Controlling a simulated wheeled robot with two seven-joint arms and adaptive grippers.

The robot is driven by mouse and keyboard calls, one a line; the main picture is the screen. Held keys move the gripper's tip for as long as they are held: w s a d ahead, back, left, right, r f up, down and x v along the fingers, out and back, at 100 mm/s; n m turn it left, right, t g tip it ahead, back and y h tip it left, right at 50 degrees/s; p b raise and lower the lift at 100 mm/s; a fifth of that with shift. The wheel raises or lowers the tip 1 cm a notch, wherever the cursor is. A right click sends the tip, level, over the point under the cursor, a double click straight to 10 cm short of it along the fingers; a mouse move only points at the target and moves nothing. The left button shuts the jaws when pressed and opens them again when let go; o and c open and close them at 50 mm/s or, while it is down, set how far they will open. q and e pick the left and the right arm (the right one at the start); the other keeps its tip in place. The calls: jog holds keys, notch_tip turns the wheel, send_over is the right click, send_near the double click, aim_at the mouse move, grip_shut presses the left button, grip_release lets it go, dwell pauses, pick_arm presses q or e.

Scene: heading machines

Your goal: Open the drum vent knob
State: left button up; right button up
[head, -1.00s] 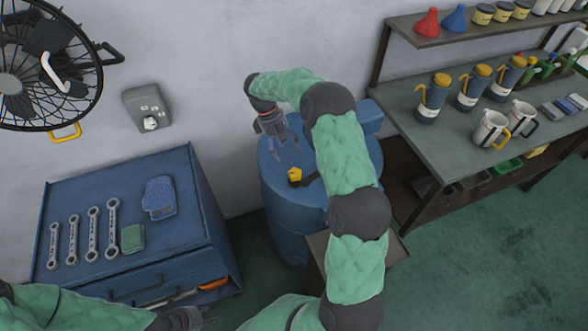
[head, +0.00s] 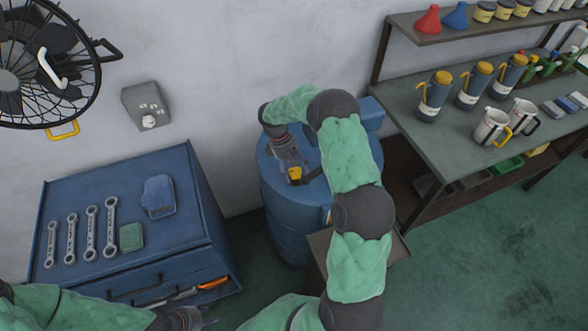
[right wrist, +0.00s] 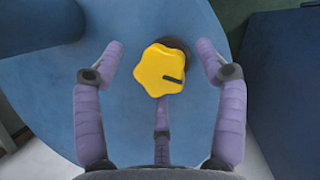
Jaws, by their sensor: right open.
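The yellow star-shaped vent knob (head: 295,173) sits on top of the blue drum (head: 285,215). In the right wrist view the knob (right wrist: 161,70) has a dark slot mark on its right side and a dark stem behind it. My right gripper (head: 293,166) is over the drum top at the knob. Its purple fingers (right wrist: 162,75) are open, on either side of the knob and below it, with a gap to each side. My left gripper (head: 205,322) is low at the bottom edge of the head view, away from the drum; its fingers are too small to read.
A blue tool cabinet (head: 195,235) with wrenches and cloths stands left of the drum. A workbench (head: 450,130) with pitchers and bottles is to the right. A grey wall box (head: 146,106) and a caged fan (head: 45,65) are on the wall side.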

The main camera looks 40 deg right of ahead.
jog(key=shift+c, duration=0.3)
jog(key=c, duration=1)
jog(key=shift+s+f+n+h, duration=0.1)
jog(key=shift+n+h, duration=0.3)
jog(key=shift+n, duration=0.8)
jog(key=shift+c, duration=0.2)
jog(key=o, duration=1.1)
jog(key=shift+s, duration=0.2)
